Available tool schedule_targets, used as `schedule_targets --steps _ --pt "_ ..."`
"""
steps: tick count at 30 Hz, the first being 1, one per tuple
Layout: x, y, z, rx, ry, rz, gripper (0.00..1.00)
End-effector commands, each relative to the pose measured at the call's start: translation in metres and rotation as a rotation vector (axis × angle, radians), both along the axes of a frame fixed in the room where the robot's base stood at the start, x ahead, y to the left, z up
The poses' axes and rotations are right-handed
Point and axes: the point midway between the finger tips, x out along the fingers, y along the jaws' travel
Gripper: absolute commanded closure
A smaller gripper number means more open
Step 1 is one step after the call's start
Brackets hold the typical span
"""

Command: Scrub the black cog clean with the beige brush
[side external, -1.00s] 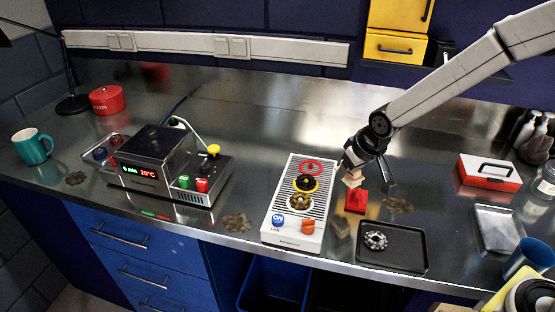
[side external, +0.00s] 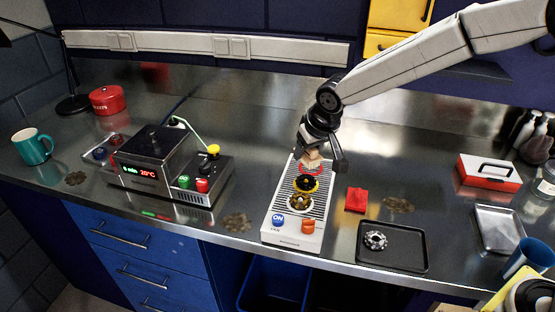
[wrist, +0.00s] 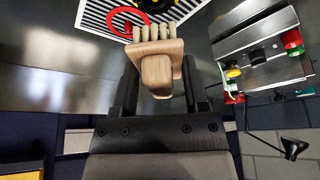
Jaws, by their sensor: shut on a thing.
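My gripper (side external: 318,148) is shut on the beige brush (side external: 312,159), bristles pointing down, over the back end of the white grille unit. In the wrist view my gripper (wrist: 158,80) holds the brush's wooden block (wrist: 156,66), with pale bristles at its far side. The black cog (side external: 305,184) lies on the yellow ring in the middle of the grille, in front of the brush and apart from it.
The white grille unit (side external: 272,225) has a red ring (wrist: 127,22) partly behind the brush and a brass cog (side external: 299,203) in front. A red block (side external: 356,200) and a black tray (side external: 400,262) with a silver cog (side external: 375,240) stand right. A heater box (side external: 150,155) stands left.

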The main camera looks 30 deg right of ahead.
Motion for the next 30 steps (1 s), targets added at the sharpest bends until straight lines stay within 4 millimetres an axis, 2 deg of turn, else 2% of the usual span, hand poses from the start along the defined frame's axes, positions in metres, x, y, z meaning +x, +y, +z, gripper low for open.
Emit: schedule_targets --steps 18,30 --pt "0.0 0.0 -0.039 -0.001 0.001 0.0 1.0" --pt "0.0 0.0 -0.044 0.001 -0.001 0.0 1.0"
